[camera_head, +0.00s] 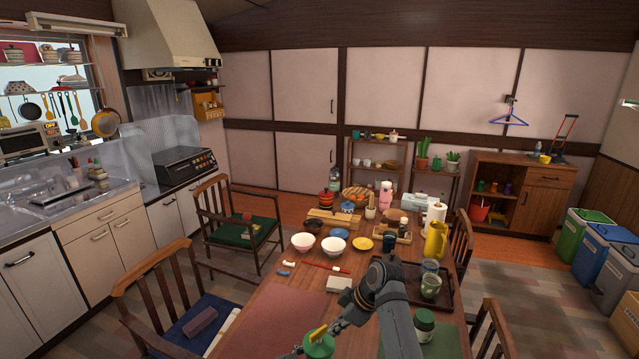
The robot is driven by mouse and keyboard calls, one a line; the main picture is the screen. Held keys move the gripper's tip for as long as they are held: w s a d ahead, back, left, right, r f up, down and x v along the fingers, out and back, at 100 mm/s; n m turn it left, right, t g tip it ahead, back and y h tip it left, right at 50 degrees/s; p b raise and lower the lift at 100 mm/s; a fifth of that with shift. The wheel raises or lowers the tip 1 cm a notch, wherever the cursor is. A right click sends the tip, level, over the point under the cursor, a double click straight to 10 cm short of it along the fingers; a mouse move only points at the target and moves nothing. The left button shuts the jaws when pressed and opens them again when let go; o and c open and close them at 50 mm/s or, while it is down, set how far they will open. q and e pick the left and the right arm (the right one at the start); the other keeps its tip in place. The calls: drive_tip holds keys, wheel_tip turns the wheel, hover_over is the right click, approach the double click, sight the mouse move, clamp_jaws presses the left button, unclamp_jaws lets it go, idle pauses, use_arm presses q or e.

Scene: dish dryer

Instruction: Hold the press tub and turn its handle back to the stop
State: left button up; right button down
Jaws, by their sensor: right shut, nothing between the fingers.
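The press tub (319,349) is green and stands at the bottom edge of the picture, partly cut off. Its yellow handle (318,334) lies slanted across the top. My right gripper (335,327) is just to the right of the handle, its fingers shut with nothing between them. I cannot tell whether it touches the handle. A small grey part at the tub's left side, at the bottom edge, may be my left gripper (292,354). Too little of it shows to tell its state or whether it grips the tub.
A reddish mat (272,318) lies on the table left of the tub. A green-lidded jar (424,326) stands to the right of my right arm. A dark tray (449,296) with glass jars, a yellow pitcher (436,240) and several bowls are farther back.

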drive_tip(key=shift+d, duration=0.1)
drive_tip(key=shift+d, duration=0.3)
wheel_tip(320, 180, up, 6)
idle(0.4)
use_arm(q)
drive_tip(key=o, duration=1.8)
drive_tip(key=shift+a, duration=0.1)
